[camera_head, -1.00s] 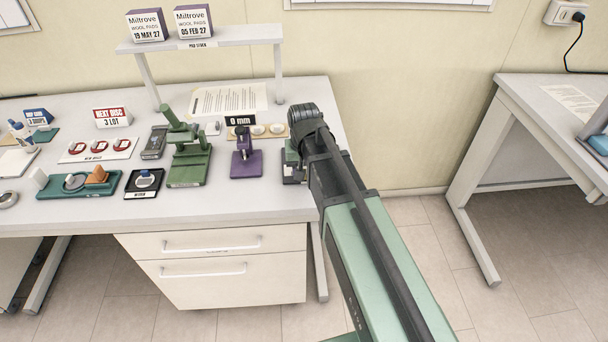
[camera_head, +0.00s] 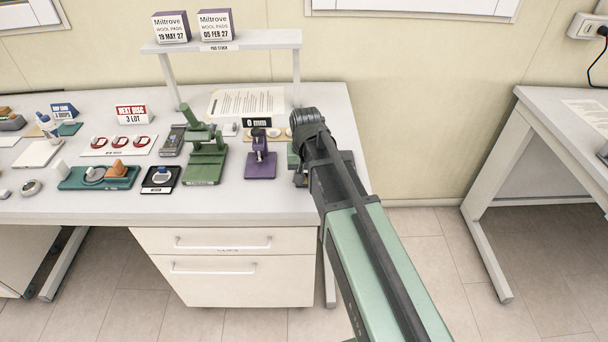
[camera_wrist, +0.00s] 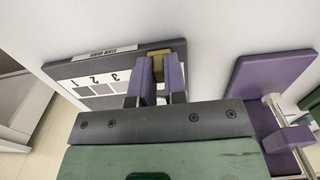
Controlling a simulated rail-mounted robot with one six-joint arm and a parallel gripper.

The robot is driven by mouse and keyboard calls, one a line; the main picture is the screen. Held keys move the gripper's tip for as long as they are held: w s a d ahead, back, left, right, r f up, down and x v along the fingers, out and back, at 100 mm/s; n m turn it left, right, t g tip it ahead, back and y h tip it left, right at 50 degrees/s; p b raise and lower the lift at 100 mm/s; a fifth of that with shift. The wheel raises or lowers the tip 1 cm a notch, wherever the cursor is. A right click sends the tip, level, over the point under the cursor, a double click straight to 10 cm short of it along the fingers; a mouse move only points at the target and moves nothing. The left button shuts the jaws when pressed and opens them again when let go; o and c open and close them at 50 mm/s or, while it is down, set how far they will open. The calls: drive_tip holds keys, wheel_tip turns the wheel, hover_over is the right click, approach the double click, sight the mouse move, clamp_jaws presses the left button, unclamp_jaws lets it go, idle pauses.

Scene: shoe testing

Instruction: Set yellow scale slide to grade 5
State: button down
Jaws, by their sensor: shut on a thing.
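The dark stain-grade scale (camera_wrist: 62,71) lies on the bench in the wrist view, with a white strip of grey patches. Grades 1, 2 and 3 show left of my gripper; higher grades are hidden by the fingers or not legible. My gripper (camera_wrist: 160,72) has purple-padded fingers shut on the yellow slide (camera_wrist: 181,47), which shows at the scale's upper edge, right of the 3. In the head view my arm hides the gripper, the slide and most of the scale.
A purple stand (camera_head: 260,162) is close beside the gripper; its base also shows at right in the wrist view (camera_wrist: 268,75). A green press (camera_head: 206,160) stands further left. A raised shelf (camera_head: 222,42) is behind. Bare floor lies right of the bench.

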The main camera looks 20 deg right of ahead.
drive_tip(key=c, duration=1.2)
unclamp_jaws()
drive_tip(key=shift+w+a, duration=0.1)
drive_tip(key=shift+a, duration=0.2)
drive_tip(key=shift+o, duration=0.2)
wheel_tip(320, 180, up, 11)
drive_tip(key=p, duration=1.1)
drive_tip(key=shift+f, duration=0.1)
